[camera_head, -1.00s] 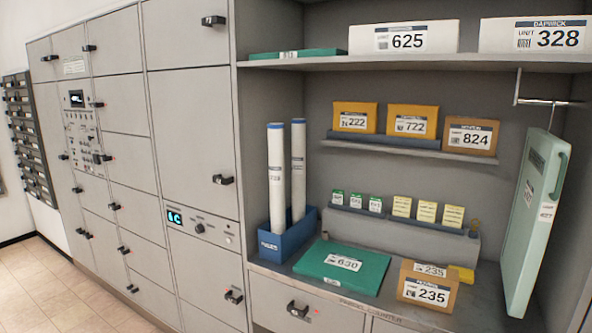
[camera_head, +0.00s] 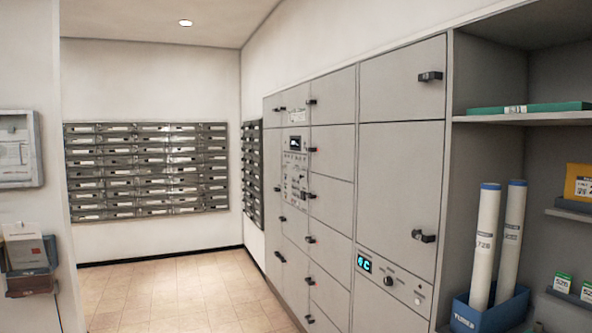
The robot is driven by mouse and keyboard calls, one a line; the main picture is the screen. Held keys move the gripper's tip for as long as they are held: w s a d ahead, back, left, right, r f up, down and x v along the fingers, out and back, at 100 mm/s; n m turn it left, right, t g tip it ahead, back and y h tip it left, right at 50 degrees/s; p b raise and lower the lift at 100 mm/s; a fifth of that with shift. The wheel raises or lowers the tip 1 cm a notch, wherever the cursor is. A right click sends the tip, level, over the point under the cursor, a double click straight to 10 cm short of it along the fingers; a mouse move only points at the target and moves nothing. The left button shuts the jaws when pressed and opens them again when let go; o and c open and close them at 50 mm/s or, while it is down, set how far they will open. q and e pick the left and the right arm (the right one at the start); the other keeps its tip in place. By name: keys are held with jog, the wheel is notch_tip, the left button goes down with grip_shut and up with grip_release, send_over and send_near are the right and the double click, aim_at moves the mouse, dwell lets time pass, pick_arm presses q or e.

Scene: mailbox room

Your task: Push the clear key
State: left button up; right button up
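A control panel (camera_head: 296,178) with small keys and knobs is set in the grey locker wall, below a small lit display (camera_head: 295,143). Its keys are too small to read, so I cannot tell which one is the clear key. A second panel (camera_head: 400,284) lower and nearer has a lit cyan display (camera_head: 364,263), a dark knob (camera_head: 388,281) and a small round button (camera_head: 418,300). Neither of my grippers shows in the head view.
Grey lockers (camera_head: 402,170) with black handles line the right side. A shelf unit (camera_head: 500,119) at far right holds white tubes (camera_head: 485,245) in a blue bin (camera_head: 478,317). Mailboxes (camera_head: 146,170) cover the back wall. The tiled floor (camera_head: 180,290) ahead is clear.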

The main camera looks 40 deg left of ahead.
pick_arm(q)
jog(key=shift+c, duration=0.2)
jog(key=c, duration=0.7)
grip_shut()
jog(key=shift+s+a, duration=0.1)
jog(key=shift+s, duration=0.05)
